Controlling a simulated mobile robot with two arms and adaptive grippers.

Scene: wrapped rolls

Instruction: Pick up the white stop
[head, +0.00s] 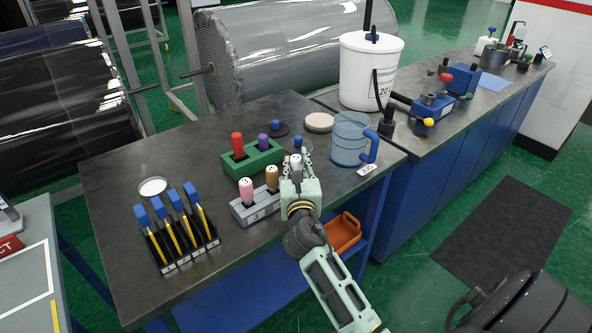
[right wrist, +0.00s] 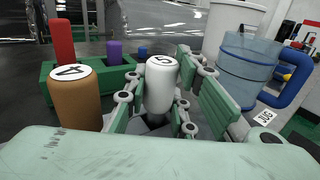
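The white stop (head: 296,160) is a white cylinder standing upright at the right end of a grey block (head: 262,209). In the right wrist view the white stop (right wrist: 161,84) has a "5" on its top. My right gripper (head: 297,172) is over the block's right end, with its fingers on either side of the white stop. In the right wrist view the fingers (right wrist: 165,90) look apart, with a gap at the right finger. The stop's lower part is partly hidden. My left gripper is not in view.
A tan stop (head: 271,175) and a pink stop (head: 246,190) stand to the left in the block. A green holder (head: 252,160) with red and purple pegs is behind. A blue jug (head: 350,138) stands to the right. The table's left middle is clear.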

